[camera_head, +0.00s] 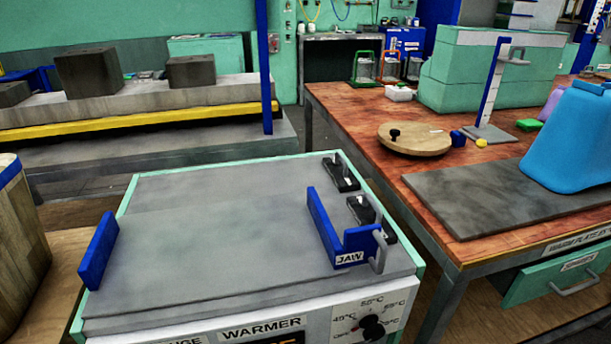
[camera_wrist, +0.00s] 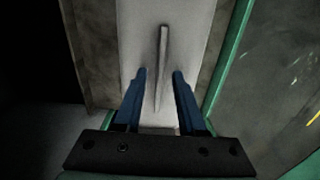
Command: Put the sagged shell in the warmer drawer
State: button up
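A large blue tapered shell-like body (camera_head: 570,135) stands on the dark grey plate at the right of the head view. I cannot tell for sure that it is the sagged shell. The warmer (camera_head: 262,331) stands in front, with its name label and a temperature dial (camera_head: 372,327) on its front. Its drawer is not visible in the head view. In the wrist view my gripper (camera_wrist: 159,88) is open, with its blue fingers on either side of a thin grey handle-like bar (camera_wrist: 163,50) on a pale panel. Gaps show between bar and fingers. My gripper is not in the head view.
On the warmer top are a blue jaw (camera_head: 330,225) and a blue block (camera_head: 99,250). The wooden table (camera_head: 340,100) at right holds a round board (camera_head: 414,140), a measuring stand (camera_head: 492,90) and a green case (camera_head: 470,75). A green drawer (camera_head: 535,288) with a handle sits under it.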

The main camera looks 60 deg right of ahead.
notch_tip(320, 180, up, 12)
jog(key=p, duration=0.4)
jog(key=shift+r+p, duration=0.2)
jog(key=shift+p, duration=0.15)
dwell(0.3)
